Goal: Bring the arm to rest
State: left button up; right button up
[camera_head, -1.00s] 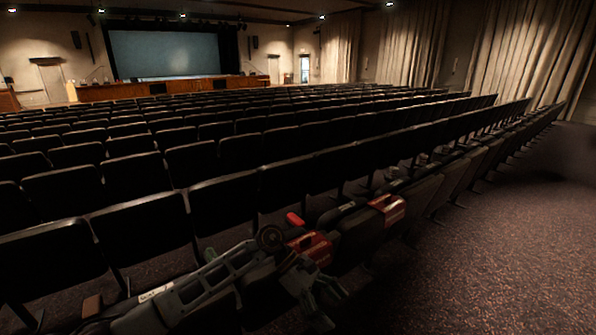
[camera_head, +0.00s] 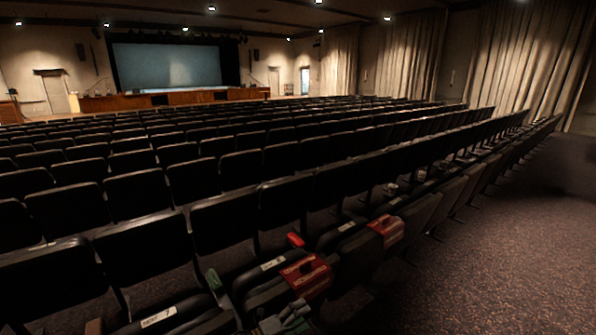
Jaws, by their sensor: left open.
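My left gripper (camera_head: 288,318) shows at the bottom edge, low in the picture, as greyish-green finger parts. It is open, and I see nothing held in it. Most of its arm is below the picture. It is just below a red object (camera_head: 312,277) on the near row of seats; I cannot tell whether they touch. My right gripper is not in view.
Rows of dark seats (camera_head: 138,195) fill the left and middle. Another red object (camera_head: 388,230), a small red piece (camera_head: 296,240) and a green piece (camera_head: 214,280) are among the near seats. Open carpet (camera_head: 490,260) lies at the right. A screen (camera_head: 167,66) hangs far back.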

pick_arm(q)
jog(key=s+a+f+n+y+p, duration=0.2)
jog(key=s+a+f+n+y, duration=0.55)
jog(key=f, duration=0.55)
jog(key=s+a+f+n+y+p, duration=0.2)
jog(key=s+a+f+n+y, duration=0.2)
jog(key=s+a+f+n, duration=0.8)
jog(key=s+a+f+n+g+y+p, duration=0.1)
jog(key=s+f, duration=0.4)
jog(key=s, duration=0.7)
jog(key=s+a+f+n+g+y+p, duration=0.1)
jog(key=s+a+f+n+g, duration=0.3)
jog(key=s, duration=0.8)
jog(key=s+a+f+n+g+y+p, duration=0.2)
jog(key=s+f, duration=0.3)
jog(key=s, duration=0.7)
jog(key=shift+a+f+n+g, duration=0.4)
jog(key=shift+a+n+g, duration=0.15)
jog(key=shift+n, duration=0.3)
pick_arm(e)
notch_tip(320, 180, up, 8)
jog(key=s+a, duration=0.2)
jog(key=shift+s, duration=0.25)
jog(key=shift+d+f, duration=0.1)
pick_arm(q)
jog(key=shift+w+d, duration=0.1)
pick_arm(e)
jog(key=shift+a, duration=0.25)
